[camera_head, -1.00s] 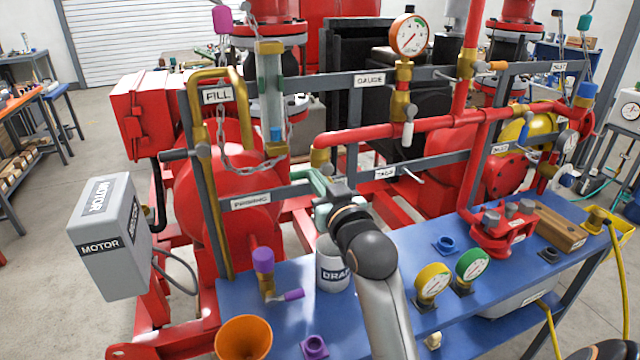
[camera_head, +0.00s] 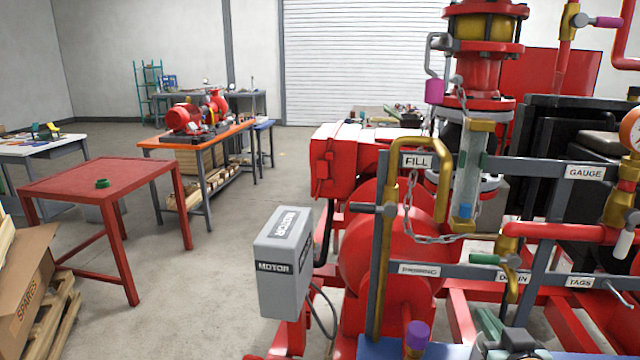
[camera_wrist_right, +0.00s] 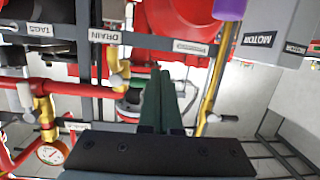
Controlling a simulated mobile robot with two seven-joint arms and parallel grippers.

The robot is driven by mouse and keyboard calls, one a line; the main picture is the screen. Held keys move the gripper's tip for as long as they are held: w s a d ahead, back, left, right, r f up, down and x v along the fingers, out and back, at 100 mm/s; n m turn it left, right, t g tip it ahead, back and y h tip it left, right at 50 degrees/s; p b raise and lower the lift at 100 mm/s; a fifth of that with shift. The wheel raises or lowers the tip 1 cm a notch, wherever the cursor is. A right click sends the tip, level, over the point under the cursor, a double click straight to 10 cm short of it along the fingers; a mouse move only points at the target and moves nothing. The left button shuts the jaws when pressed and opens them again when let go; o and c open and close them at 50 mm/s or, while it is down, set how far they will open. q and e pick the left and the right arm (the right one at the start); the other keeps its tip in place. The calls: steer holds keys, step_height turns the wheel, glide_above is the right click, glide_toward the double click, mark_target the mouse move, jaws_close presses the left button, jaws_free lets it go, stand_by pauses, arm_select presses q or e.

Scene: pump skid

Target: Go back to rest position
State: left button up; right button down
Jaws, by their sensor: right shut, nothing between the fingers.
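My right gripper (camera_head: 487,320) shows at the bottom edge of the head view, in front of the red pump skid and below the DRAIN label. Its greenish fingers point up and away. In the right wrist view, the fingers (camera_wrist_right: 157,95) are together and hold nothing. They point toward the DRAIN label (camera_wrist_right: 104,36) and the skid's pipes, with no contact that I can make out. My left gripper is in neither view.
The grey MOTOR box (camera_head: 283,262) stands left of the gripper. The purple-topped valve (camera_head: 416,336) is close on its left. The grey frame rail (camera_head: 450,272) and red pipe (camera_head: 560,232) lie beyond. A red table (camera_head: 100,180) stands far left, with clear floor between.

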steer(key=s+a+f+n+g+y, duration=0.1)
steer(key=s+a+f+g, duration=0.25)
steer(key=s+f, duration=0.5)
steer(key=s+a+f+n+g+y, duration=0.1)
steer(key=s+a+f+g, duration=0.25)
steer(key=s+f, duration=0.45)
steer(key=s+a+f+n+g+y, duration=0.1)
steer(key=s+a+f+g, duration=0.1)
steer(key=s+f+g, duration=0.55)
steer(key=w+a+f+t+y, duration=0.2)
steer(key=w+a+f+t, duration=0.1)
steer(key=f+t, duration=0.5)
steer(key=shift+w+a+f, duration=0.15)
steer(key=shift+a+f, duration=0.55)
steer(key=shift+f, duration=0.15)
steer(key=shift+d+t, duration=0.15)
steer(key=shift+t, duration=0.2)
